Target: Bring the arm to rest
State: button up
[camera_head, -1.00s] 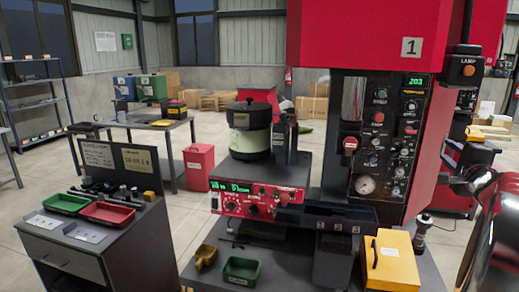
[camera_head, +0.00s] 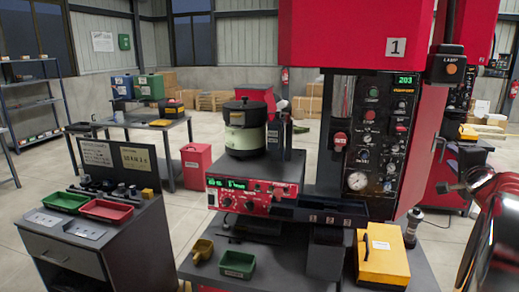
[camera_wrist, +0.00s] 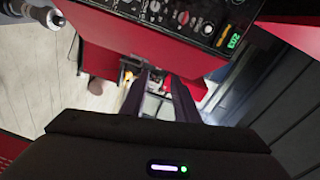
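My arm (camera_head: 490,225) shows only in part at the right edge of the head view, as a shiny dark link beside the red machine. My gripper (camera_wrist: 160,85) shows in the wrist view, with two dark fingers apart and a gap between them. Nothing is seen held in the gap. The fingers point toward the red machine, whose control panel (camera_wrist: 190,15) shows at the top of that view. The fingertips look clear of the machine, but the distance is hard to tell.
The red press machine (camera_head: 340,40) stands right of centre with a bowl feeder (camera_head: 248,138) beside it.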

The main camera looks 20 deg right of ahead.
jog(key=s+d+f+n+g+h, duration=0.1)
jog(key=s+d+f+n+g, duration=0.15)
jog(key=s+f+g, duration=0.5)
jog(key=s+a+f+n+y, duration=0.15)
jog(key=a+f+n, duration=0.25)
jog(key=a+f, duration=0.45)
jog(key=s+a+f+n+y, duration=0.1)
jog(key=s+a+n+y, duration=0.2)
jog(key=a, duration=1.4)
jog(key=s+a+f+n+y, duration=0.1)
jog(key=a+n, duration=0.7)
jog(key=a, duration=1)
jog(key=s+a+f+n+y, duration=0.1)
jog(key=s+a+n+y, duration=0.3)
jog(key=a, duration=1.3)
jog(key=shift+s+a+f+n+g+y, duration=0.25)
jog(key=shift+s+f+n+g+y, duration=0.15)
jog(key=shift+n+y, duration=0.35)
jog(key=shift+w, duration=0.1)
